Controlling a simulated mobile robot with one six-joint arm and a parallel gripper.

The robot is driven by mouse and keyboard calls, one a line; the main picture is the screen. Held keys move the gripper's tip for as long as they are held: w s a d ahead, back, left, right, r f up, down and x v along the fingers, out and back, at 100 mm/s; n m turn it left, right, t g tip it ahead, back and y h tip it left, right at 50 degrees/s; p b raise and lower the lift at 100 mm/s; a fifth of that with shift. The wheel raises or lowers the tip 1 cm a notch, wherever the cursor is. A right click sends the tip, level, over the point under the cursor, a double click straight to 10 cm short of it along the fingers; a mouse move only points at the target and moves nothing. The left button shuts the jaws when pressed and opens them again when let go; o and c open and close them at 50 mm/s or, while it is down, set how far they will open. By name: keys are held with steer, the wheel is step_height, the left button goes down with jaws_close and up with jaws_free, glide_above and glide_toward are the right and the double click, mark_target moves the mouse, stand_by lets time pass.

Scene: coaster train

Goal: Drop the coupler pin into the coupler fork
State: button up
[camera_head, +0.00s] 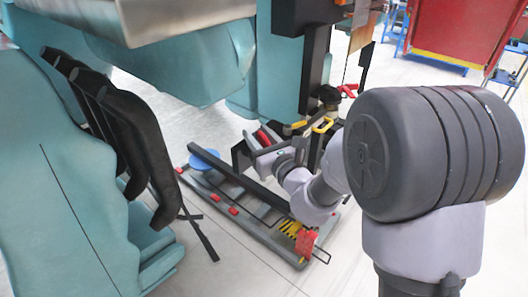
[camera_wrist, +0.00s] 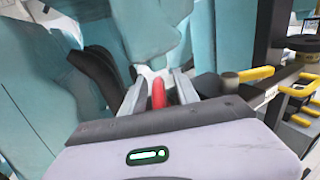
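My gripper (camera_wrist: 160,78) points away from the wrist camera, with its two pale fingers apart. A red, upright, rounded piece (camera_wrist: 157,93) shows between the fingers, with gaps on both sides; it may be the coupler pin. I cannot tell how far beyond the fingers it is. In the head view a red piece (camera_head: 263,138) shows by the end of my arm, partly hidden. I cannot make out the coupler fork for certain. Dark metalwork with yellow handles (camera_head: 322,125) stands just right of my gripper; a yellow handle (camera_wrist: 255,74) also shows there in the wrist view.
Teal train cars (camera_head: 185,70) stand left and behind, with black curved restraints (camera_head: 140,140) on the near one. A dark vertical post (camera_head: 315,60) rises behind the gripper. A low grey platform (camera_head: 235,210) lies below. A red panel (camera_head: 465,30) stands far right. Pale floor is clear at front.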

jaws_close()
steer(key=shift+w, duration=0.15)
stand_by(1.0)
